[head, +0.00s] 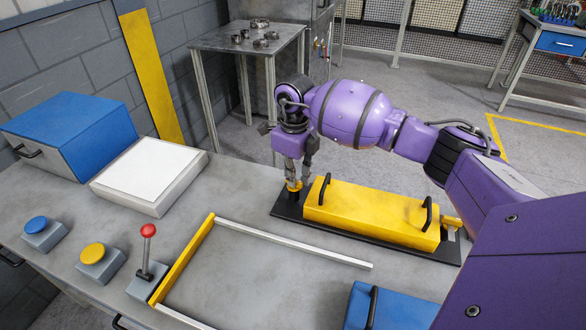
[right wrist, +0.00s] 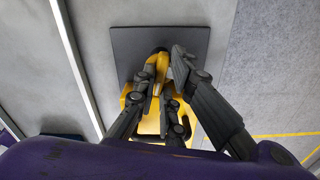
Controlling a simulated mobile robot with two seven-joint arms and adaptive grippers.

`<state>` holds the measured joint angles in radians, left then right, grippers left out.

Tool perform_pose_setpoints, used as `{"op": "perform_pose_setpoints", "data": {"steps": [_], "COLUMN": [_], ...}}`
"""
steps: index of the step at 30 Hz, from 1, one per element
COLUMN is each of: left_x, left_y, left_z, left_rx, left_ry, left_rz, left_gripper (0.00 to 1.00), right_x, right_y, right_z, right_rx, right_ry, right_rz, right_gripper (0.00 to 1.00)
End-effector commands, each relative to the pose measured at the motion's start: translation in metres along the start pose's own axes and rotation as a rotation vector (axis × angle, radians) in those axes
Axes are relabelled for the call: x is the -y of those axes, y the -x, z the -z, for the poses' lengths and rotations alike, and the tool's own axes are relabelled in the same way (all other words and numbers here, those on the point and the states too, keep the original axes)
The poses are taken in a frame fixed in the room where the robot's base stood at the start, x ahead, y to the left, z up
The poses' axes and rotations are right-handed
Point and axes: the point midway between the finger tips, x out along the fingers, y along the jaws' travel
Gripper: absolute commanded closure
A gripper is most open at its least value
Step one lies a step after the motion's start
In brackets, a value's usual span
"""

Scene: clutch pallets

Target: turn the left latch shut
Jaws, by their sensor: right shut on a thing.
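The yellow pallet box (head: 370,212), with two black handles, sits on a black base plate (head: 284,210) on the workbench. The left latch (head: 294,188) is a small yellow piece at the box's left end, partly hidden by my fingers. My right gripper (head: 299,178) reaches down over it and is shut on it. In the right wrist view the fingers (right wrist: 163,75) close around the yellow latch (right wrist: 151,70), with the black plate behind. I cannot tell exactly how far the latch is turned. The right latch (head: 452,221) shows at the box's other end. My left gripper is not in view.
A red-knobbed lever (head: 148,232), a yellow button (head: 93,253) and a blue button (head: 36,225) stand at the left. A white-topped block (head: 150,175) and a blue box (head: 68,120) lie behind them. White rails (head: 290,242) frame bare bench before the pallet.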

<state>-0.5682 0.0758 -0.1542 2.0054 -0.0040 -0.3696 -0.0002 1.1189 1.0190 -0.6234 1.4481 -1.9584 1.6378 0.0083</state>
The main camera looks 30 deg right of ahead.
Motion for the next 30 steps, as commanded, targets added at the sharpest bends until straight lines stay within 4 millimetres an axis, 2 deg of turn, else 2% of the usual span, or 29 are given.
{"op": "perform_pose_setpoints", "data": {"steps": [14,30], "left_x": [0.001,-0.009], "left_y": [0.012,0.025], "left_z": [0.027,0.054], "left_rx": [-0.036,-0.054], "left_ry": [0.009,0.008], "left_rz": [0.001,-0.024], "left_gripper": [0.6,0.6], "right_x": [0.0,0.0], "right_y": [0.006,0.007], "right_z": [-0.001,-0.002], "right_rx": [0.005,0.009], "right_ry": [-0.45,-0.961], "right_rz": [0.002,0.0], "right_gripper": [1.0,1.0]}}
